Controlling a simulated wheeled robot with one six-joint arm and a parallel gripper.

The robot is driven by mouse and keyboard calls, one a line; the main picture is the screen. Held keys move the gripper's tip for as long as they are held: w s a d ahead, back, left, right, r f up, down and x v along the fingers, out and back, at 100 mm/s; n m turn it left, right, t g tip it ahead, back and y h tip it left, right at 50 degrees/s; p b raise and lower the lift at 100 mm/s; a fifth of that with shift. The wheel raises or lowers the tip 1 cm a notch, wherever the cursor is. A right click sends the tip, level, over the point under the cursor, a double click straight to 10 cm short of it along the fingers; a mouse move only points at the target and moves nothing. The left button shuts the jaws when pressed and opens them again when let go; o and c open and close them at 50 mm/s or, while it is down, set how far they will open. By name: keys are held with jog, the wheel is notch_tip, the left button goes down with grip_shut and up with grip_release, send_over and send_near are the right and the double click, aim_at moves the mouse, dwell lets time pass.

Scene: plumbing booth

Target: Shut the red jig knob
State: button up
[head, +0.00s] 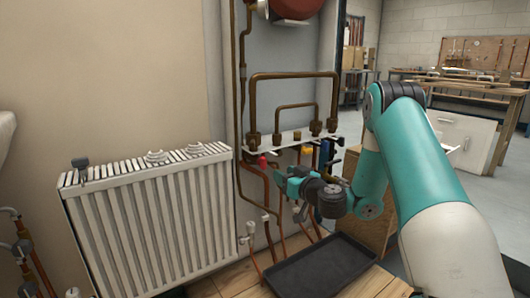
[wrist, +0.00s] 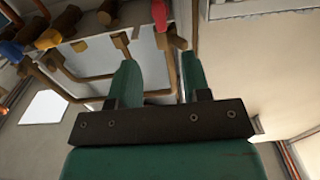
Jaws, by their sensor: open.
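The red jig knob (head: 262,161) sits low on the left side of the white pipe bracket, just right of the radiator. In the wrist view the red knob (wrist: 160,14) shows at the top, beyond the fingertips and roughly in line with the gap between them. My gripper (head: 280,176) is just right of and below the knob in the head view. In the wrist view its two green fingers (wrist: 158,68) stand apart with nothing between them. I cannot tell any contact with the knob.
Brown pipes (head: 293,76) rise above the white bracket (head: 285,141). A blue handle (head: 323,152) is to the right on it. The white radiator (head: 160,220) stands left. A dark tray (head: 320,267) lies below. A yellow knob (wrist: 107,12) is left of the red one in the wrist view.

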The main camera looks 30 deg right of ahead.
aim_at(265, 163)
jog(key=w+p, duration=0.2)
jog(key=w, duration=0.1)
jog(key=w+p, duration=0.5)
jog(key=w, duration=0.1)
jog(key=shift+w+a, duration=0.2)
jog(key=shift+a, duration=0.1)
jog(key=shift+w, duration=0.7)
jog(key=c, duration=0.7)
